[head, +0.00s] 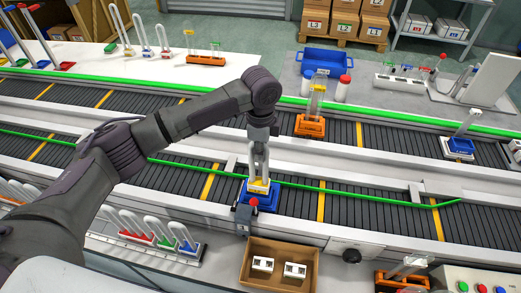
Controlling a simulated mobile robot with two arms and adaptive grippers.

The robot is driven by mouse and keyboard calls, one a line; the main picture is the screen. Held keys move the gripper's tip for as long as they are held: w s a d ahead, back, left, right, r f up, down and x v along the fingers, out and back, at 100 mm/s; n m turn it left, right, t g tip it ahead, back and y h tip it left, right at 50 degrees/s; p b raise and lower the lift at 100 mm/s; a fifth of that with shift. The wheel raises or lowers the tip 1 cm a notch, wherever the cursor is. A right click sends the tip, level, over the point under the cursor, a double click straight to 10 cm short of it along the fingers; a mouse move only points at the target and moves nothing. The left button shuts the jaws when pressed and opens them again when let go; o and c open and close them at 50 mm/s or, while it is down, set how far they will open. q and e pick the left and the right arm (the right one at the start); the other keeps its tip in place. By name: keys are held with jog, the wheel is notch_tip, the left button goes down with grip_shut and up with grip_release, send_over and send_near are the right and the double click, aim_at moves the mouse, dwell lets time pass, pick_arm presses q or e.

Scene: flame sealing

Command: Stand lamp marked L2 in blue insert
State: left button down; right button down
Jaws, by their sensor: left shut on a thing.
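My left gripper (259,172) points straight down over the near conveyor and is shut on a clear U-shaped lamp with a yellow base (258,186). The lamp is upright, and the fingers partly hide it. The blue insert (271,203) is on the conveyor right under the lamp. The yellow base is at the insert's top; I cannot tell whether it is fully seated. The lamp's marking is too small to read. My right gripper is not in view.
A small grey device with a red button (254,201) stands just in front of the insert. A cardboard box (250,283) with white parts is nearer. An orange insert with a lamp (310,126) stands on the far conveyor.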

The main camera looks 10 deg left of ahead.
pick_arm(q)
jog(key=shift+f, duration=1.05)
dwell(0.8)
jog(key=c, duration=1.1)
grip_release()
jog(key=shift+o, duration=0.2)
notch_tip(320, 180, up, 12)
jog(key=shift+r, duration=0.1)
jog(key=shift+r+p, duration=0.8)
jog(key=shift+r, duration=0.4)
notch_tip(320, 180, up, 6)
jog(key=shift+r, duration=0.2)
